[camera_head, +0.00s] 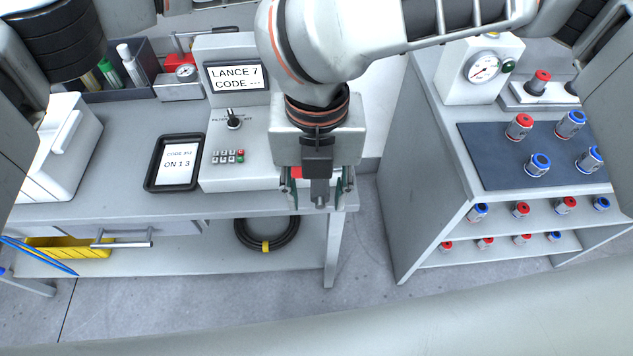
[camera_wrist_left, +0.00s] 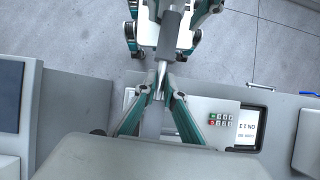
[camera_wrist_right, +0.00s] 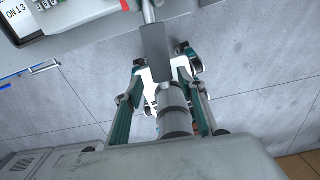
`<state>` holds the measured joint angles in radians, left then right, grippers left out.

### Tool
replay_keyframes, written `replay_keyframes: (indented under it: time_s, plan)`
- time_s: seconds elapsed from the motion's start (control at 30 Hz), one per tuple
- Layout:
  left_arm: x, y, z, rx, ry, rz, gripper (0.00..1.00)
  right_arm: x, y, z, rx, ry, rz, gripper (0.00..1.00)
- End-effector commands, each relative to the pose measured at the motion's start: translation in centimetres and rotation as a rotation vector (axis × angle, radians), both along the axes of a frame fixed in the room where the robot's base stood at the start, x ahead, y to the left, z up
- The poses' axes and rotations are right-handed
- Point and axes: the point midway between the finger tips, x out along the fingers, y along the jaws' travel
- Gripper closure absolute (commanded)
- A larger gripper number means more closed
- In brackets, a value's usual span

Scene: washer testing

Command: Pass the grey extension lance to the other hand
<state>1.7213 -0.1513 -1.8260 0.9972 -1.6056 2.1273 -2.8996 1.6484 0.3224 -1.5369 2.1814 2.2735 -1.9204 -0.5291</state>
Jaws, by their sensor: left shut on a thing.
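The grey extension lance (camera_wrist_left: 173,28) has a thin metal rod and a thicker grey sleeve. My left gripper (camera_wrist_left: 161,88) is shut on the thin rod in the left wrist view. My right gripper (camera_wrist_right: 163,72) has its fingers spread on either side of the lance's thicker end (camera_wrist_right: 172,98) in the right wrist view; the sleeve (camera_wrist_right: 155,48) runs on past its fingertips. In the head view the right gripper (camera_head: 318,188) hangs at the bench's front right corner, fingers apart, with a grey part of the lance between them. The left gripper cannot be made out there.
A right bench has a dark mat (camera_head: 500,180) with red and blue fittings. A floor gap (camera_head: 367,230) separates the benches.

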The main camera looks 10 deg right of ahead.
Motion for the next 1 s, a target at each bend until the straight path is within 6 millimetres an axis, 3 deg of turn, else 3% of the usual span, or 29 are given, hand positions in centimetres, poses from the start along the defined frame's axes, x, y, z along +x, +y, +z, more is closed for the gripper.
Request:
replay_keyframes:
  time_s: [0.17,0.33,0.43,0.47,0.5,0.87,1.0]
  plan:
    - [0.0,0.0,0.1,0.000,0.000,0.000,1.00,0.0,0.0,0.0,0.000,0.000,0.000,0.60]
    - [0.0,0.0,0.1,-0.001,0.000,0.000,1.00,0.0,0.0,0.0,0.001,0.000,0.000,0.99]
    - [0.0,-0.1,0.1,-0.001,0.000,0.000,1.00,0.0,0.1,0.1,0.002,0.000,0.000,1.00]
    - [0.0,-0.1,0.1,-0.001,0.000,0.000,0.83,0.0,0.1,0.1,0.002,-0.002,0.001,1.00]
    - [0.0,-0.1,0.1,-0.001,0.000,0.000,0.72,0.0,0.1,0.1,0.003,-0.002,0.001,1.00]
    - [0.0,0.0,0.1,0.000,0.000,0.000,0.71,0.0,0.0,0.1,0.001,-0.001,0.000,1.00]
    - [0.1,0.0,1.3,0.000,-0.003,0.001,0.71,0.0,0.0,0.1,0.001,-0.001,0.000,1.00]
